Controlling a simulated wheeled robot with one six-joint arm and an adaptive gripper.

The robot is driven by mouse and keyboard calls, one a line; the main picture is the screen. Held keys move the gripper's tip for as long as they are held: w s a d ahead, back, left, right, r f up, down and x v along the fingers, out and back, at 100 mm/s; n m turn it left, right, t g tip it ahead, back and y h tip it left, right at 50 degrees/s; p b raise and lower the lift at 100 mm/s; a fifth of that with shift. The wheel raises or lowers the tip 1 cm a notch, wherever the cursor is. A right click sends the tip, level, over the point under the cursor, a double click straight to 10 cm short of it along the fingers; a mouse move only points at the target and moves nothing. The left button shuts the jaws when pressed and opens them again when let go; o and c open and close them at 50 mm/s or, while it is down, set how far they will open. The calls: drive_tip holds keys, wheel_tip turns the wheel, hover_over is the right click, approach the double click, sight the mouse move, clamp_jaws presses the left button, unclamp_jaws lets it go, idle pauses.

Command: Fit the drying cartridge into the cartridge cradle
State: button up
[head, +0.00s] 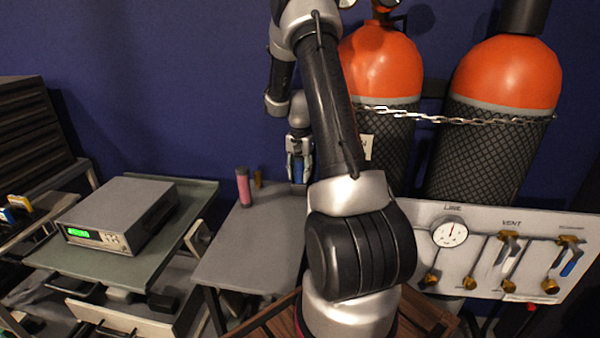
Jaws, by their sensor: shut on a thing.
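My gripper (300,172) points down over the back of the grey table. It is shut on a blue cartridge (299,168), which shows only partly between the fingers. I cannot tell whether its lower end touches anything. A pink cartridge (243,187) with dark ends stands upright on the table, left of my gripper and apart from it. I cannot make out the cartridge cradle; my arm hides the right part of the table.
The grey table (235,265) is clear in front. Two chained orange-topped cylinders (505,75) and a valve panel (500,240) are at right. A metering box (120,215) sits on a bench at left.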

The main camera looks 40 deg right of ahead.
drive_tip(key=shift+f, duration=0.1)
drive_tip(key=o, duration=1.1)
